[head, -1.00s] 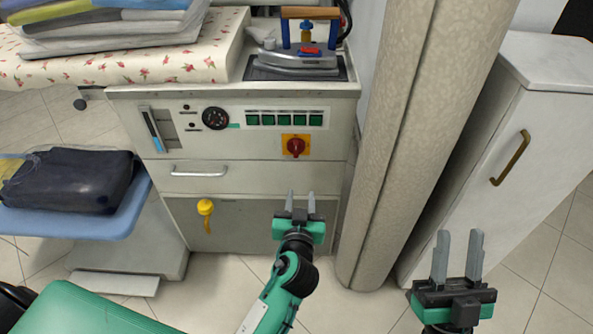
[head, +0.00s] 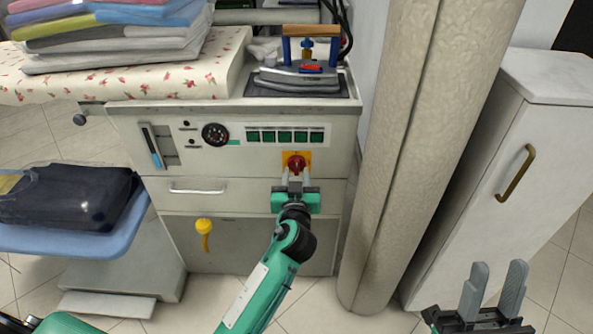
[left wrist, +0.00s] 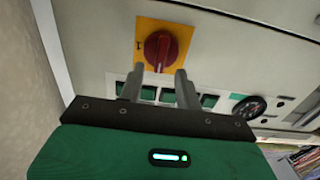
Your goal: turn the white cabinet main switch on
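The white cabinet (head: 240,119) has a red rotary main switch (head: 296,162) on a yellow plate at the right of its front panel. The switch also shows in the left wrist view (left wrist: 160,50), with a mark on the yellow plate beside it. My left gripper (head: 295,177) is in front of the switch, its fingers apart and pointing at it. In the left wrist view the open fingertips (left wrist: 156,80) lie just below the knob; whether they touch it I cannot tell. My right gripper (head: 494,290) is open and empty at the lower right.
An iron (head: 298,78) rests on the cabinet top, beside folded clothes on a flowered cover. A thick beige column (head: 415,150) stands close right of the cabinet. A yellow hook (head: 204,228) hangs below the drawer. A white locker (head: 505,165) is further right.

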